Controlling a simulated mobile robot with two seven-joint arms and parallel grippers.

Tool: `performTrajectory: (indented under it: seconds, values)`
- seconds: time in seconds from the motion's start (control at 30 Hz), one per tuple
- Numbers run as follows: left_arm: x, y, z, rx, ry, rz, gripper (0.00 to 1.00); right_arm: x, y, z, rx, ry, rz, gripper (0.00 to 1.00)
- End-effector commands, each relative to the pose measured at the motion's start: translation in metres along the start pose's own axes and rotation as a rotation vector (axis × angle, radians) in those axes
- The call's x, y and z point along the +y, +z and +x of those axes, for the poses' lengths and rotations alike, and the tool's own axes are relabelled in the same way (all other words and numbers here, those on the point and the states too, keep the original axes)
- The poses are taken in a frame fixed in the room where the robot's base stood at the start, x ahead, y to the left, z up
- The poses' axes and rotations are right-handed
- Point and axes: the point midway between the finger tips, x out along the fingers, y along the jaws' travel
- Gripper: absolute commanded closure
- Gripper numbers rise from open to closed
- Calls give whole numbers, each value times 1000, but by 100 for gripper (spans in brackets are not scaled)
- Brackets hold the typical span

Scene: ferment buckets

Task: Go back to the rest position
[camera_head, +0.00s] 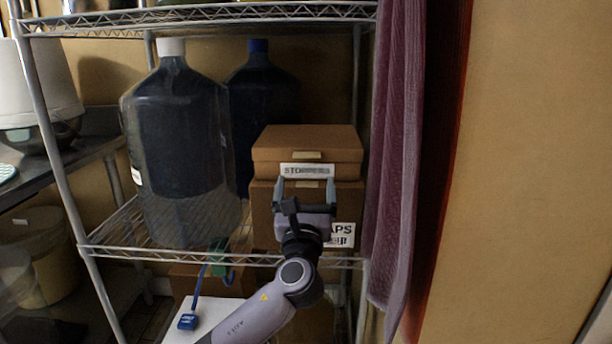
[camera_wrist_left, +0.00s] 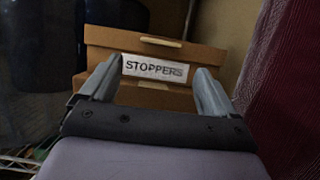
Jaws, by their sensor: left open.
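My left gripper (camera_head: 304,186) is open and empty in front of the stacked cardboard boxes on the wire shelf. Its two fingers point toward the upper box (camera_head: 308,148), which is labelled STOPPERS. In the left wrist view the open fingers (camera_wrist_left: 157,82) frame that label on the STOPPERS box (camera_wrist_left: 110,40), with nothing between them. I cannot tell the exact gap between the fingertips and the box. The lower box (camera_head: 262,205) has a partly hidden label ending in APS. My right gripper is in neither view.
Two large dark carboys, one white-capped (camera_head: 175,130) and one blue-capped (camera_head: 260,95), stand left of the boxes. A purple cloth (camera_head: 395,150) hangs at the right. A metal counter (camera_head: 50,165) is at the left.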

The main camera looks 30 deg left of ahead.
Motion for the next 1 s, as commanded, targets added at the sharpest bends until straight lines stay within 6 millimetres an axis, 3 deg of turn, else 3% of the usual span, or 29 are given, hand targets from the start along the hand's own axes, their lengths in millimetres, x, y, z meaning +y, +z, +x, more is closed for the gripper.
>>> performTrajectory:
  seconds: [0.17, 0.73, 0.87, 1.0]
  values:
    - [0, 0, -10, -1, 0, 0, 11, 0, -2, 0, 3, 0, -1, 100]
    - [-1, -5, -12, 14, -7, -21, 11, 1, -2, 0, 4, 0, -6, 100]
    - [-6, -37, -31, 117, -46, -171, 11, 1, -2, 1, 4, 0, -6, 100]
    - [-15, -99, -78, 347, -76, -516, 11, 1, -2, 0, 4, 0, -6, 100]
